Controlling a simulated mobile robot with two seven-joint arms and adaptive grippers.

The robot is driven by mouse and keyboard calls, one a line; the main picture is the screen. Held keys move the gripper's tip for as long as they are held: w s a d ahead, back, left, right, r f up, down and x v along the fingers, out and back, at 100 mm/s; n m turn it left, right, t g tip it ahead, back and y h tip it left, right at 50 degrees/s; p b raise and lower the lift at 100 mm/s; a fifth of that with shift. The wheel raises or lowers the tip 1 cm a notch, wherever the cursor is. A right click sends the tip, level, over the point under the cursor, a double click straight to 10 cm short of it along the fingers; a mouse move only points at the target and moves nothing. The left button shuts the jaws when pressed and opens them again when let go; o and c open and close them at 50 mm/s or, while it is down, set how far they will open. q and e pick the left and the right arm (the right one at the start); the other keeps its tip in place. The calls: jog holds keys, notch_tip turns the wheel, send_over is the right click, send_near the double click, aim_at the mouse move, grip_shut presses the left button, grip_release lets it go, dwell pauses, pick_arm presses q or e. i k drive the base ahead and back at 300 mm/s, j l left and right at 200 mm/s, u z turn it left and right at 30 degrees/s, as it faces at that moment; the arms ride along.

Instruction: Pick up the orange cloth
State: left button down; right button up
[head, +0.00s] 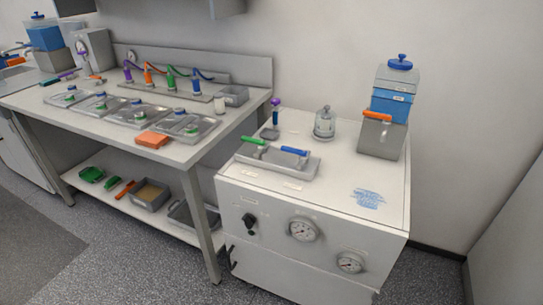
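A folded orange cloth (152,139) lies flat near the front edge of the long workbench (62,108). It sits just in front of the metal trays, towards the bench's right end. Nothing covers it. Neither of my grippers shows in the head view.
Several metal trays (144,120) with small parts stand close behind the cloth. A white cabinet (335,205) with gauges stands right of the bench, holding a tray with green and blue tools (275,154) and a blue-lidded container (392,100). Grey floor (115,255) is clear in front.

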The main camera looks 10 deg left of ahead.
aim_at(151, 140)
jog(key=j+z, duration=0.1)
jog(key=z, duration=0.25)
jog(key=j+z, duration=0.15)
jog(key=z, duration=0.2)
jog(key=j+z, duration=0.25)
jog(key=j, duration=0.25)
jog(key=k+j+z, duration=0.15)
jog(key=j+z, duration=0.15)
jog(key=j, duration=0.15)
jog(key=k+j, duration=0.1)
jog(key=j, duration=0.3)
jog(key=k+j+z, duration=0.1)
jog(key=j, duration=0.3)
jog(key=k+j, duration=0.15)
jog(key=j, duration=0.2)
jog(key=k+j+z, duration=0.15)
jog(key=j, duration=0.25)
jog(key=k+j, duration=0.1)
jog(key=j, duration=0.3)
